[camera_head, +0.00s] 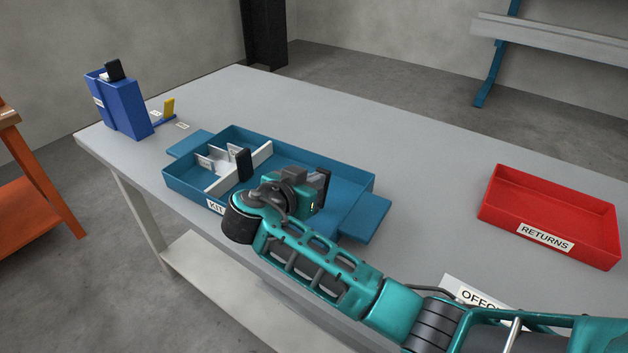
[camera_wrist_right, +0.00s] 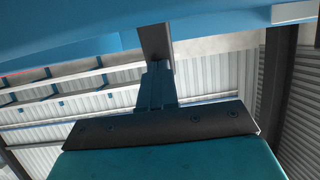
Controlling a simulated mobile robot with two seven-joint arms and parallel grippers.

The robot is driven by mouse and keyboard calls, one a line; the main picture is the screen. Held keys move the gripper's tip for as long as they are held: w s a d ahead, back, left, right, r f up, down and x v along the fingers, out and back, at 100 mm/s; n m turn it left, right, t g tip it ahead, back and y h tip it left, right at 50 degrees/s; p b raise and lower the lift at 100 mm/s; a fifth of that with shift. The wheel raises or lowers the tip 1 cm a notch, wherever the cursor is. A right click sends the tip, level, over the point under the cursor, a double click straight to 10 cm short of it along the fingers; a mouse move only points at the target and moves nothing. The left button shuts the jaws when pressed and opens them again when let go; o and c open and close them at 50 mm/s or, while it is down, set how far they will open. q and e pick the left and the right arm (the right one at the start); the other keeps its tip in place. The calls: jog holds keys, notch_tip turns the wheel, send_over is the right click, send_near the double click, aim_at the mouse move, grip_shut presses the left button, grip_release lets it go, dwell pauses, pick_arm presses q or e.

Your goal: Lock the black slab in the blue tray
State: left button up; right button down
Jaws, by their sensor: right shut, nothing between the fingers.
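The blue tray (camera_head: 358,190) with a KIT label lies on the grey table and has white dividers in its left part. A black slab (camera_head: 244,165) stands upright by the long white divider in it. Another black piece (camera_head: 114,69) sticks out of the top of a dark blue box (camera_head: 124,108) at the table's far left. My right gripper (camera_head: 322,182) is over the tray's right part, right of the standing slab and apart from it. It is shut and empty; its dark finger (camera_wrist_right: 154,42) shows in the wrist view. My left gripper is out of view.
A red RETURNS tray (camera_head: 550,205) is at the right. The table behind the blue tray is clear. My right arm covers the tray's front right side.

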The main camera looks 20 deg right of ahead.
jog(key=shift+w+d+g+y+p, duration=0.5)
jog(key=shift+w+d+g+p, duration=0.15)
jog(key=shift+p, duration=0.2)
jog(key=shift+d, duration=0.1)
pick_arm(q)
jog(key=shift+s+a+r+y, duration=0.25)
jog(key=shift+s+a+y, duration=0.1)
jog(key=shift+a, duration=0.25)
pick_arm(e)
jog(key=shift+d+f, duration=0.1)
jog(key=shift+f, duration=0.15)
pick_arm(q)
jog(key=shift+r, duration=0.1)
pick_arm(e)
jog(key=shift+s+f, duration=0.1)
jog(key=shift+s+a, duration=0.1)
jog(key=shift+a, duration=0.1)
pick_arm(q)
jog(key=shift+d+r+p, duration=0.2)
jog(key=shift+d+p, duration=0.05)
jog(key=shift+p, duration=0.05)
pick_arm(e)
jog(key=shift+s+a, duration=0.25)
jog(key=shift+a, duration=0.15)
